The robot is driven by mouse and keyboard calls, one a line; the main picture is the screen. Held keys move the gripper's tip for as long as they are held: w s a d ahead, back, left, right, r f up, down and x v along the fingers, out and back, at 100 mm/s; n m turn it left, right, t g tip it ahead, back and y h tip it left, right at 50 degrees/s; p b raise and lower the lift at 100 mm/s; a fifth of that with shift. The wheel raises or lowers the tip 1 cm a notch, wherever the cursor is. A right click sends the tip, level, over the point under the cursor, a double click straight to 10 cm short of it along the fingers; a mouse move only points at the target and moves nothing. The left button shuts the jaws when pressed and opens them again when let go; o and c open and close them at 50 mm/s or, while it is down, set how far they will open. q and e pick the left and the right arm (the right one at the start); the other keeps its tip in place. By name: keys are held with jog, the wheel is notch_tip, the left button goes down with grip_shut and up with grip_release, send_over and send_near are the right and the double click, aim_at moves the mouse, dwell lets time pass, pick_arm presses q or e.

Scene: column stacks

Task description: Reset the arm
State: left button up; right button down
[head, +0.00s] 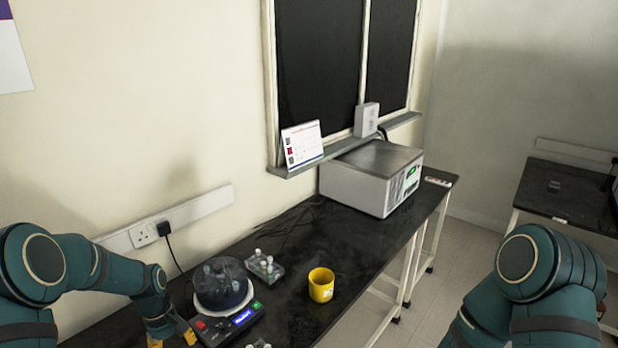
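My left arm comes in from the left, and its gripper (172,338) is low in the picture, just left of the round lab device. Yellow parts of the gripper show, but the fingertips are cut off or too small to tell whether they are open or shut. I see nothing clearly held in it. My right arm (535,285) is folded at the lower right, and its gripper is out of view.
The black bench (345,238) holds a domed device with tubes (221,284), its control panel (230,322), a small tube rack (265,267), a yellow cup (321,285) and a grey machine (372,178). Bench space around the cup is clear. Another table (565,190) stands right.

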pick_arm(q)
jog(key=s+d+f+m, duration=0.1)
jog(key=d+f, duration=0.1)
jog(key=d, duration=0.1)
jog(key=s+d+f+m+t, duration=0.1)
jog(key=d+f, duration=0.1)
jog(key=d, duration=0.2)
jog(key=s+d+f+m+h, duration=0.1)
jog(key=d+f, duration=0.1)
jog(key=d, duration=0.1)
jog(key=shift+s+d+f+t, duration=0.25)
jog(key=shift+s+t, duration=0.05)
jog(key=shift+s, duration=0.1)
jog(key=s+d+f+m+t, duration=0.2)
jog(key=s+d+m, duration=0.3)
jog(key=s+d, duration=0.65)
jog(key=shift+h, duration=0.5)
jog(key=f+b, duration=0.2)
jog(key=s+f+b, duration=0.1)
jog(key=f+b, duration=0.1)
jog(key=f, duration=0.1)
jog(key=shift+s+a+f+b, duration=0.1)
jog(key=shift+a+f+b, duration=0.1)
jog(key=shift+b, duration=0.2)
pick_arm(e)
jog(key=f, duration=0.3)
jog(key=s+f, duration=0.1)
jog(key=f, duration=0.1)
jog(key=shift+a, duration=0.15)
